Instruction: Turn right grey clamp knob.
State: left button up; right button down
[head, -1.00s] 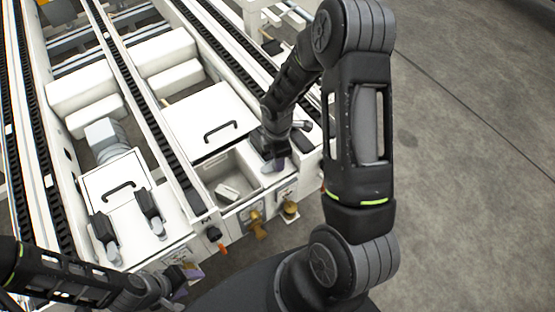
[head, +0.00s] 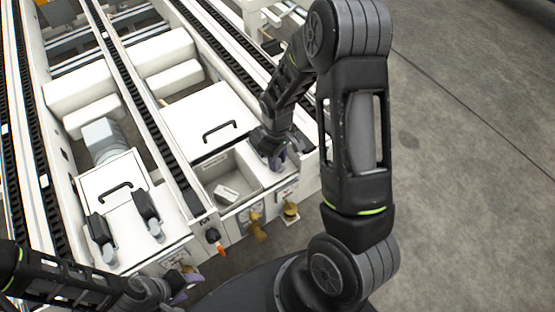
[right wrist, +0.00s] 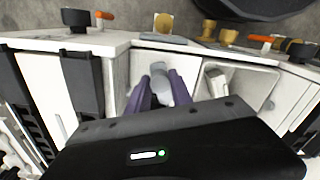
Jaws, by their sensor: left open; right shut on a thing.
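The right grey clamp knob (right wrist: 159,72) shows in the right wrist view as a light grey piece between my two purple fingers. My right gripper (right wrist: 161,90) is shut on it; in the head view this gripper (head: 277,163) points down at the right end of the machine's front, beside the open bin. There the gripper and wrist hide most of the knob. My left gripper (head: 186,284) is open and empty, low at the lower left in front of the machine.
An open white bin (head: 246,163) with a small pale block (head: 227,193) lies left of my right gripper. Brass fittings (head: 257,227) and a black knob with an orange tip (head: 213,236) project from the front. Open floor (head: 455,150) lies to the right.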

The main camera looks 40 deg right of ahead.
jog(key=shift+m, duration=2)
jog(key=c, duration=1.1)
grip_release()
jog(key=shift+c, duration=0.2)
notch_tip(320, 180, up, 8)
jog(key=shift+f+p, duration=0.1)
jog(key=shift+p, duration=0.6)
